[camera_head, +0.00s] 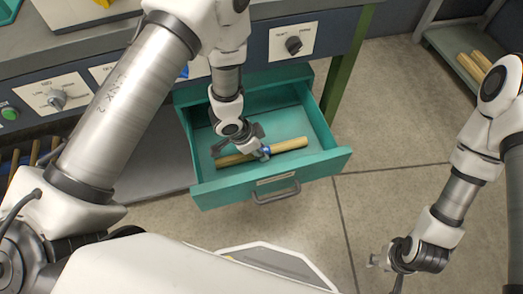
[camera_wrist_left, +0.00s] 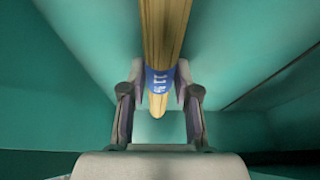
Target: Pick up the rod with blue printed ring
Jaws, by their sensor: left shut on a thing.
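The rod with the blue printed ring (camera_head: 287,146) lies in the open teal drawer (camera_head: 322,165). It is a pale wooden rod, and its blue ring with white print shows in the left wrist view (camera_wrist_left: 160,82). My left gripper (camera_head: 262,152) reaches down into the drawer and is shut on the rod at the blue ring. In the left wrist view its fingers (camera_wrist_left: 160,100) stand on either side of the ring. My right gripper (camera_head: 385,262) hangs empty over the floor at the lower right; its finger opening is too small to tell.
The drawer's handle (camera_head: 277,193) faces front. The workbench with knob panels (camera_head: 293,42) stands above and behind the drawer. Wooden rods (camera_head: 470,68) lie on a shelf at the upper right. The floor (camera_head: 345,215) right of the drawer is clear.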

